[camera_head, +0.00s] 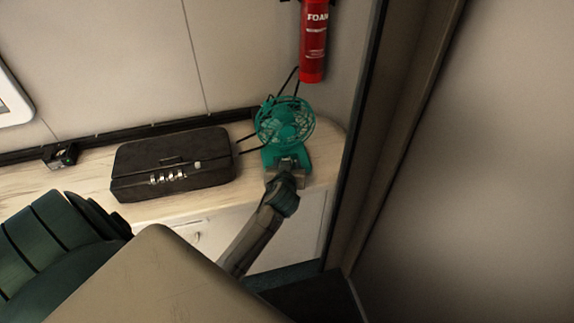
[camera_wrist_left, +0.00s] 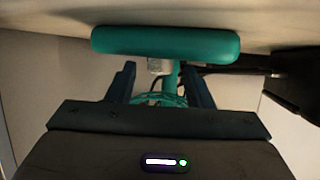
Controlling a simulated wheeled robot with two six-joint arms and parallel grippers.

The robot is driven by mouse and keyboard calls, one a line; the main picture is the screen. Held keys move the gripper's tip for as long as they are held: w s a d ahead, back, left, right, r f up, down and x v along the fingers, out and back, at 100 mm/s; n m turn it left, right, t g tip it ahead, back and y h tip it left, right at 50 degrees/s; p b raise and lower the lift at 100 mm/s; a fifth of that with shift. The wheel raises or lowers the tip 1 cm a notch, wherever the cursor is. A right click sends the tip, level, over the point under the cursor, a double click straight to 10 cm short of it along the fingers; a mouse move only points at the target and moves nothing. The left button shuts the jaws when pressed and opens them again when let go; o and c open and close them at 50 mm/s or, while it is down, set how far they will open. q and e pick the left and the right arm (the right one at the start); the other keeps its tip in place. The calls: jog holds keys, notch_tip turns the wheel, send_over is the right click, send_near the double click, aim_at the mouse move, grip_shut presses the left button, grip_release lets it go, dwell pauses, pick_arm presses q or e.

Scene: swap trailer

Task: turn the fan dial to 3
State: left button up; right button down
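A teal desk fan (camera_head: 285,122) stands on the wooden counter near its right end, with its round cage above a teal base. My left gripper (camera_head: 287,166) is at the front of the fan's base and hides part of it. In the left wrist view, which is upside down, the teal base (camera_wrist_left: 165,43) lies across the top. The small pale dial (camera_wrist_left: 159,66) shows just below it, between the two fingers of my left gripper (camera_wrist_left: 162,80). The fingers are apart, with a gap on each side of the dial. The dial's setting cannot be read. My right gripper is not in view.
A black case with number wheels (camera_head: 173,165) sits on the counter (camera_head: 60,185) left of the fan. A red foam extinguisher (camera_head: 314,42) hangs on the wall behind. A small dark object (camera_head: 62,156) lies at the back left. A green seat (camera_head: 50,240) is at lower left.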

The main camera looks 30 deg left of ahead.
pick_arm(q)
jog(key=shift+s+d, duration=0.15)
jog(key=shift+s, duration=0.05)
jog(key=b+v, duration=0.1)
jog(key=v, duration=0.9)
jog(key=shift+r, duration=0.2)
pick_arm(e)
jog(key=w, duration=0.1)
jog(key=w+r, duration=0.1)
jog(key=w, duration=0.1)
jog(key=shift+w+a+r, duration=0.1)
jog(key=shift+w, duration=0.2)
pick_arm(q)
jog(key=shift+s, duration=0.2)
